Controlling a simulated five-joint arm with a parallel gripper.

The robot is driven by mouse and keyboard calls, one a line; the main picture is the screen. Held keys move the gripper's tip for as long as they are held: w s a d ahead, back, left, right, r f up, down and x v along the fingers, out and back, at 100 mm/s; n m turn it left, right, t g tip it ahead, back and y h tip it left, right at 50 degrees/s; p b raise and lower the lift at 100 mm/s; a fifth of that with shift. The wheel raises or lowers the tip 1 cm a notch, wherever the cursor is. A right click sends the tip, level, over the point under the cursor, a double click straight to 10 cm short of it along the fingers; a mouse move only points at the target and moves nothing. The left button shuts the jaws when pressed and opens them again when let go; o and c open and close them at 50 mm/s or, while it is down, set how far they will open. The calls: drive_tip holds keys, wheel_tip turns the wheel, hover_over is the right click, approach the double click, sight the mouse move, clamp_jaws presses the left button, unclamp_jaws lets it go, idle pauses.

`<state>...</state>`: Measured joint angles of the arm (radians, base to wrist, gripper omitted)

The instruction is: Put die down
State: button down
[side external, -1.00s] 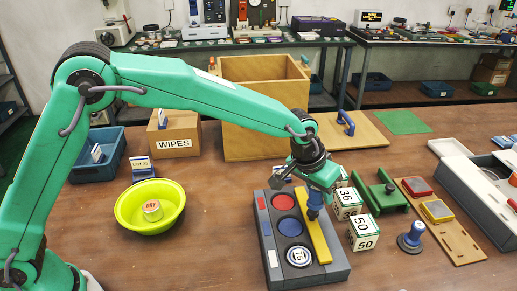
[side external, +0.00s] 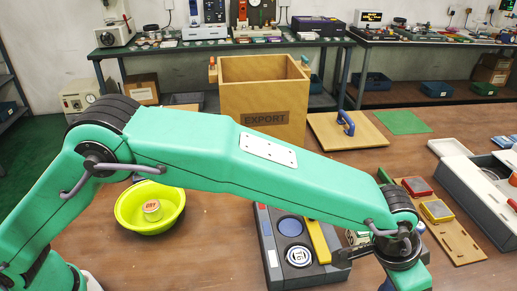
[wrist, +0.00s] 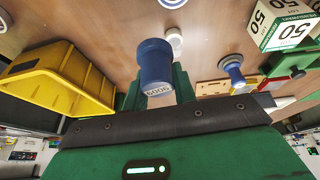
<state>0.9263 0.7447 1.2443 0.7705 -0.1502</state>
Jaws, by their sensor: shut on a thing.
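The die, a dark blue cylinder (wrist: 155,62) marked with small pale print on its lower end, sits between the green fingers of my gripper (wrist: 157,88) in the wrist view. My gripper is shut on it and holds it. In the side view my wrist is at the lower right, right of the dark grey tray (side external: 337,274). The fingertips there are cut off by the bottom edge, so the die cannot be made out in that view.
The grey tray holds a ring marked 16 (side external: 299,256) and a yellow bar (side external: 320,243). A lime bowl (side external: 130,220) holds a tin. In the wrist view a yellow bin (wrist: 62,80) is left, a blue-handled stamp (wrist: 233,72) and a white 50 block (wrist: 288,28) are right.

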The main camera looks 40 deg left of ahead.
hover_over(381, 274)
drive_tip(key=shift+t+y, duration=0.3)
wheel_tip(381, 274, down, 7)
drive_tip(key=shift+w+r, duration=0.1)
drive_tip(key=shift+f, duration=2.1)
drive_tip(key=shift+f, duration=0.15)
drive_tip(key=c, duration=1.1)
unclamp_jaws()
drive_tip(key=v, duration=1.2)
